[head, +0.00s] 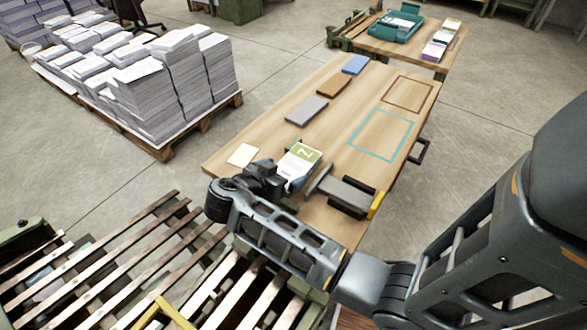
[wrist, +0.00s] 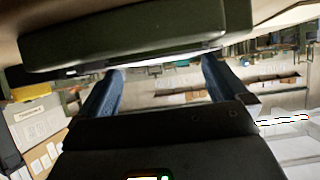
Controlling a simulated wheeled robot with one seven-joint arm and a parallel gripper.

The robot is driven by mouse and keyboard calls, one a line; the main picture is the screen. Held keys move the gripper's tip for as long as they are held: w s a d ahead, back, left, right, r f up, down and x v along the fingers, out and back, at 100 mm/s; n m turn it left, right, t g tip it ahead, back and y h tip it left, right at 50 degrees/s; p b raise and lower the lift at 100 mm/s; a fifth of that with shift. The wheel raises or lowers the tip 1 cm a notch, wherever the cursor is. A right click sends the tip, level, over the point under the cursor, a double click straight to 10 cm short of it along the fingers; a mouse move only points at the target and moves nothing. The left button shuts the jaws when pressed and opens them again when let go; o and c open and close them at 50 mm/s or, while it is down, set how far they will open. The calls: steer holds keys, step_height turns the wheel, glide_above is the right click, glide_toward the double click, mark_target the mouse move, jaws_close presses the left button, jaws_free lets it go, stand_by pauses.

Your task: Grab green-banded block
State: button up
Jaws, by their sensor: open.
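The green-banded block (head: 300,163), white with a green band and a white mark at its far end, is at the left part of the long wooden table (head: 325,120) in the head view. My gripper (head: 284,177) is right beside it, at its near left side. The wrist view shows the gripper (wrist: 163,68) open, with two blue fingers well apart. A dark green slab-like thing with a pale lower edge (wrist: 125,42) fills the top of that view; I cannot tell what it is. Whether the fingers touch the block is unclear.
A grey device with a yellow end (head: 345,193) stands close right of the block. Cyan (head: 381,134) and brown (head: 408,93) outlines are bare.

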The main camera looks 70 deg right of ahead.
mark_target(293, 167)
steer(key=shift+p+x, duration=0.45)
steer(key=shift+x, duration=1.8)
steer(key=shift+d+r, duration=0.2)
steer(key=c, duration=0.8)
